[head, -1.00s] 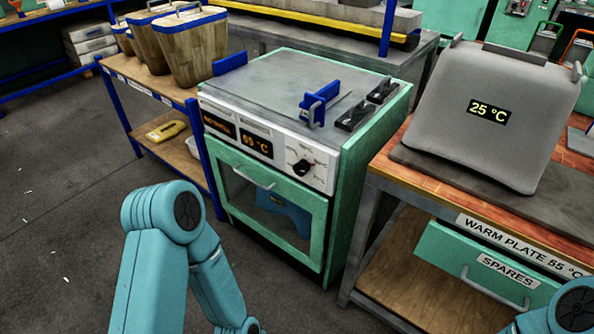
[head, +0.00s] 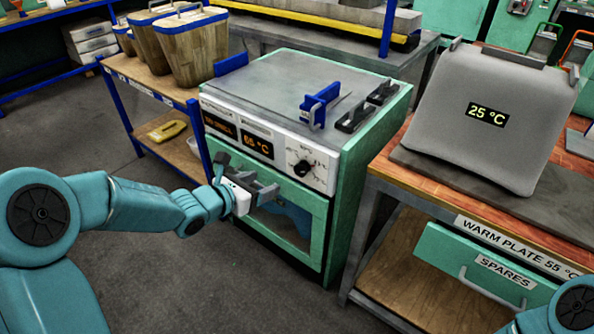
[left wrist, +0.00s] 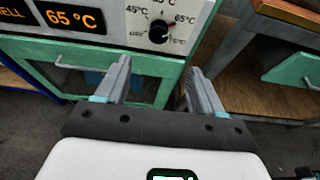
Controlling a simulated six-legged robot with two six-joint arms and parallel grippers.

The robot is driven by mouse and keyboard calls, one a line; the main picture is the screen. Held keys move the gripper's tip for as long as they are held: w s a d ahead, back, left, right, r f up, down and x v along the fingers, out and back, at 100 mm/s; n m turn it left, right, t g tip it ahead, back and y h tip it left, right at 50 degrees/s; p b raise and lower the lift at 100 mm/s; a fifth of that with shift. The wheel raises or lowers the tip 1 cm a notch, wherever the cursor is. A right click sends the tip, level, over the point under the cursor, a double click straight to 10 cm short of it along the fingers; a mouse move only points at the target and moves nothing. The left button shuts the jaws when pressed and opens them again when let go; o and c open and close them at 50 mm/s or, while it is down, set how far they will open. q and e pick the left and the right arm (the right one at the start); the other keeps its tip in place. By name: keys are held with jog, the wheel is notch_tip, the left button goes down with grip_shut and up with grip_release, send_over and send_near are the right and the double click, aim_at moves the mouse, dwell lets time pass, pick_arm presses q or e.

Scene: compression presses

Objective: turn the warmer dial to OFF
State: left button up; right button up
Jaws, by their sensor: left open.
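The warmer dial (head: 301,168) is a round black knob on the white front panel of the green warmer (head: 276,75). In the left wrist view the dial (left wrist: 159,31) shows a red mark at its upper right, toward the 65°C label. The orange display (head: 257,144) reads 65 °C. My left gripper (head: 274,183) is open and empty, in front of the warmer door, left of and below the dial in the head view. In the left wrist view its fingers (left wrist: 158,70) are spread below the dial, not touching it. My right gripper is not in view.
The warmer door's handle (left wrist: 78,65) lies left of the fingers in the wrist view. A workbench with a spares drawer (head: 490,265) stands to the right. A shelf with wooden containers (head: 188,50) stands to the left. Open floor lies in front.

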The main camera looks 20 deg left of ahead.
aim_at(299, 170)
pick_arm(q)
jog(key=x, duration=1.6)
jog(key=shift+f+p, duration=0.25)
jog(key=shift+p, duration=0.1)
jog(key=c, duration=1)
